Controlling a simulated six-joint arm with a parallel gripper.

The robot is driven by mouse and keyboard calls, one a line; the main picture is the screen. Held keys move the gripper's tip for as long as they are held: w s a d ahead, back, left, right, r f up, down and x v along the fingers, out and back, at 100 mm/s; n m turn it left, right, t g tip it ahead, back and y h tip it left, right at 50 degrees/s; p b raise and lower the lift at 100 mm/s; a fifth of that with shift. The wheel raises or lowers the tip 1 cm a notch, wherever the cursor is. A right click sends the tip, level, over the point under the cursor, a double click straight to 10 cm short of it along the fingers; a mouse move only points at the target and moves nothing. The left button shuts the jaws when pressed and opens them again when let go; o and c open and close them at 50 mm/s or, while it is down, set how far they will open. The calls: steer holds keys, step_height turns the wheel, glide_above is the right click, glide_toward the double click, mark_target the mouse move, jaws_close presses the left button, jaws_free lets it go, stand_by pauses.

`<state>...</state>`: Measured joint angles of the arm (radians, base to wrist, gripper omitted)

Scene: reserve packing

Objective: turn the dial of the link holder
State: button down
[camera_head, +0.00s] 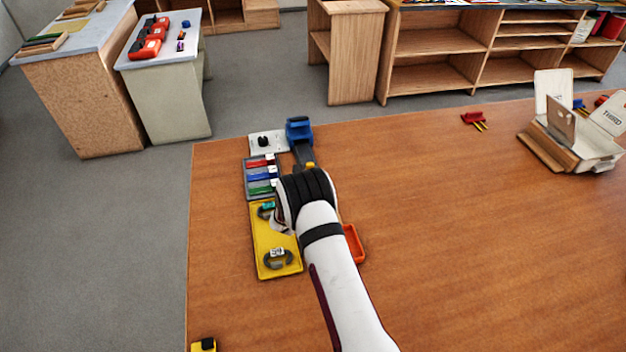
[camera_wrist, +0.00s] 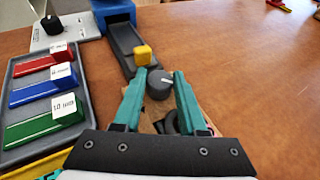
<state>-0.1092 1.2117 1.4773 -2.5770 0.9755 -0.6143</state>
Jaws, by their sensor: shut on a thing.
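A dark round dial (camera_wrist: 160,84) with a pale mark on its top shows in the wrist view. My gripper (camera_wrist: 160,80) has its two teal fingers on either side of the dial, shut on it. Part of a brown wooden-looking piece (camera_wrist: 150,126) shows below the dial, between the fingers. A dark channel (camera_wrist: 124,42) with a blue end block (camera_wrist: 114,12) and a small yellow block (camera_wrist: 143,54) stands just beyond. In the head view my arm hides the dial and my fingertips. I cannot tell which parts make up the link holder.
Left of my gripper lie a grey tray (camera_wrist: 88,112) with labelled red, blue and green bars, a white plate with a black knob (camera_head: 263,141) and a yellow tray (camera_head: 261,238). An orange tray (camera_head: 355,244) is right of my arm. The table's right side has free room.

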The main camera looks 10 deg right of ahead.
steer(key=m+g+h, duration=0.2)
steer(key=m+h, duration=0.1)
steer(key=shift+w+a, duration=0.15)
steer(key=shift+a, duration=0.05)
steer(key=shift+w+m+g+h, duration=0.1)
steer(key=shift+m+g+h, duration=0.8)
steer(key=shift+m+g, duration=0.45)
steer(key=shift+m, duration=0.25)
steer(key=shift+c, duration=2.3)
jaws_free()
steer(key=v, duration=1.6)
steer(key=shift+w+a+f, duration=0.1)
steer(key=shift+w, duration=0.1)
